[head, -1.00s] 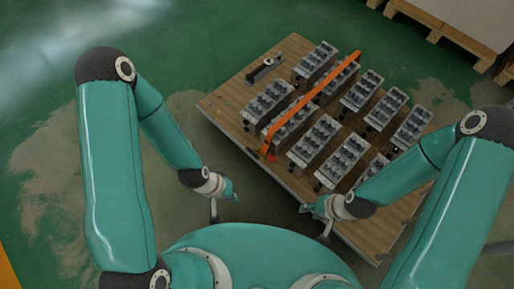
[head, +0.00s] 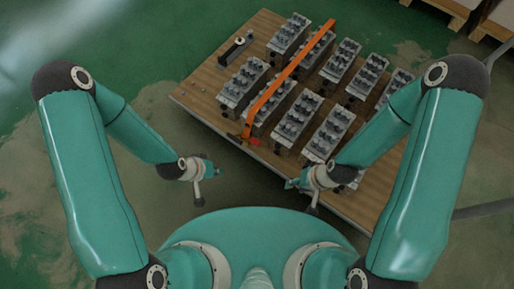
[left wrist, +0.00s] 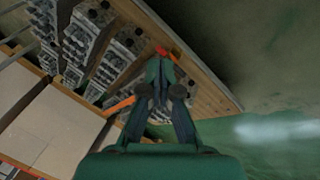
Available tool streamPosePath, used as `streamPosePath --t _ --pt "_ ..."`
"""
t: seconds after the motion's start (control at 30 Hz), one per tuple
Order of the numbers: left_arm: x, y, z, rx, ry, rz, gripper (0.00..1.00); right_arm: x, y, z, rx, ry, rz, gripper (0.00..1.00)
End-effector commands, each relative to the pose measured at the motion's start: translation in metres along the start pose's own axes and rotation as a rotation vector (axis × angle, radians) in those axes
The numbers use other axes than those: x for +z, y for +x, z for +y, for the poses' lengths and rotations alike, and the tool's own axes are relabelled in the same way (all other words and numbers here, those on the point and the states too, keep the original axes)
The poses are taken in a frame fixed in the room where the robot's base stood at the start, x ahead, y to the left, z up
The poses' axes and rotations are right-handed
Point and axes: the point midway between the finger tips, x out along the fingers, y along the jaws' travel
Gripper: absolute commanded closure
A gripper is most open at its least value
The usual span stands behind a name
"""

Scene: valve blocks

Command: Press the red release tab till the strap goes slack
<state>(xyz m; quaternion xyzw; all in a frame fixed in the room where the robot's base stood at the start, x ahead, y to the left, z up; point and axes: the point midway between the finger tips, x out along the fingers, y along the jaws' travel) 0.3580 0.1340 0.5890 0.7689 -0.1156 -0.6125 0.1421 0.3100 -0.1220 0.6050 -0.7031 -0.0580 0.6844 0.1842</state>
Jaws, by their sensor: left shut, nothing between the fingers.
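The red release tab (head: 254,141) sits at the near end of the orange strap (head: 291,68), by the near-left edge of the wooden platform. The strap runs taut-looking across the valve blocks (head: 298,117). My left gripper (head: 213,168) is shut and empty, to the left of and below the tab in the head view, off the platform edge. In the left wrist view its fingertips (left wrist: 160,62) line up just below the red tab (left wrist: 162,50); I see no clear contact. My right gripper (head: 292,183) is by the platform's near side; its jaws are too small to read.
The wooden platform (head: 206,92) carries several grey valve blocks in rows. A small dark fixture (head: 235,48) stands at its left corner. Pallets (head: 450,12) are at the top right. The green floor (head: 145,55) left of the platform is clear.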

Motion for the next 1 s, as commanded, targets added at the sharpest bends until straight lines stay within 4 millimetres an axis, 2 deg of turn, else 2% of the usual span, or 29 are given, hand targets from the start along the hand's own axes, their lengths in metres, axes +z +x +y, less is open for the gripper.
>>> streamPosePath --t 0.03,0.1,0.3,0.5,0.6,0.73,0.83,1.0 --pt "-0.003 0.046 -0.014 0.012 0.046 0.045 1.00 0.000 0.038 0.014 0.000 0.000 -0.001 0.60" --pt "-0.015 0.083 -0.023 0.031 0.120 0.123 1.00 0.000 0.066 0.024 0.000 0.000 -0.001 0.60" --pt "-0.048 0.177 -0.039 0.084 0.332 0.357 1.00 -0.001 0.143 0.052 0.000 0.000 -0.001 0.60" --pt "-0.071 0.257 -0.049 0.132 0.516 0.600 1.00 -0.001 0.217 0.078 0.000 0.000 -0.001 0.60" --pt "-0.078 0.287 -0.052 0.151 0.590 0.712 1.00 -0.001 0.248 0.089 0.000 0.000 -0.001 0.60" --pt "-0.083 0.312 -0.053 0.170 0.659 0.830 1.00 -0.001 0.277 0.100 0.000 0.000 -0.001 0.60" --pt "-0.085 0.322 -0.053 0.179 0.692 0.892 1.00 -0.001 0.289 0.104 0.000 0.000 0.000 0.60" --pt "-0.086 0.325 -0.052 0.185 0.716 0.937 1.00 -0.002 0.295 0.106 0.000 0.000 0.000 0.60"
